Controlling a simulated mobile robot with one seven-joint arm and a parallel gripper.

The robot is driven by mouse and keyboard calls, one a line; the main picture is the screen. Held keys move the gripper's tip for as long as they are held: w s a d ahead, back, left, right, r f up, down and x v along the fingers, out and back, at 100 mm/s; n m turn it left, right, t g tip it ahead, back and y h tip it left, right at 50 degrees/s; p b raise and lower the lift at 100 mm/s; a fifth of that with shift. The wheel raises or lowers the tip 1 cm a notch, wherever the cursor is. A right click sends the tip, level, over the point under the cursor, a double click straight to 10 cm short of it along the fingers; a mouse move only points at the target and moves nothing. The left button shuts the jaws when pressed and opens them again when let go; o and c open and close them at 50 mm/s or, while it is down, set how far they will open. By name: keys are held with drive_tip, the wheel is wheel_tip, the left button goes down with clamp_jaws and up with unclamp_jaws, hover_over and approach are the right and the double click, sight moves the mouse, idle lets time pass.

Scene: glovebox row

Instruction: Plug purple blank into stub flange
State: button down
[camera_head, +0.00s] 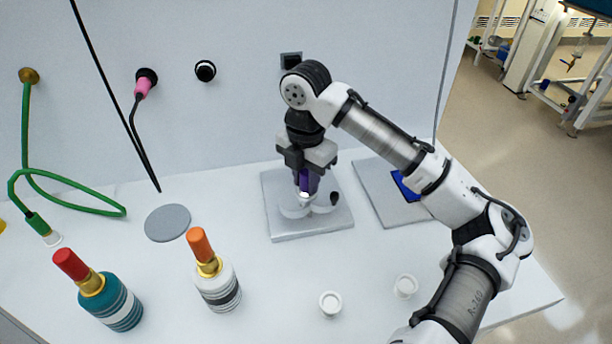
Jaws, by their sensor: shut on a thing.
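My gripper (307,172) points down over a square grey plate (285,230) on the white bench. It is shut on the purple blank (307,183), which is upright with a pale lower end. The blank's lower end is at or just above white round fittings (292,209) on the plate; I cannot tell whether it touches them. A dark round opening (334,198) shows at the right of these fittings. I cannot tell which fitting is the stub flange. My gripper hides the top of the blank.
Two bottles, teal with red top (112,305) and white with orange top (218,288), stand front left. White cups (330,303) are in front. A grey disc (167,222) and green hose (85,207) lie left. A grey panel with a blue piece (405,186) lies right.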

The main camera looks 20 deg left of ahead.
sight(306, 173)
drive_tip(key=c, duration=1.1)
unclamp_jaws()
drive_tip(key=shift+f, duration=0.1)
wheel_tip(306, 173, up, 14)
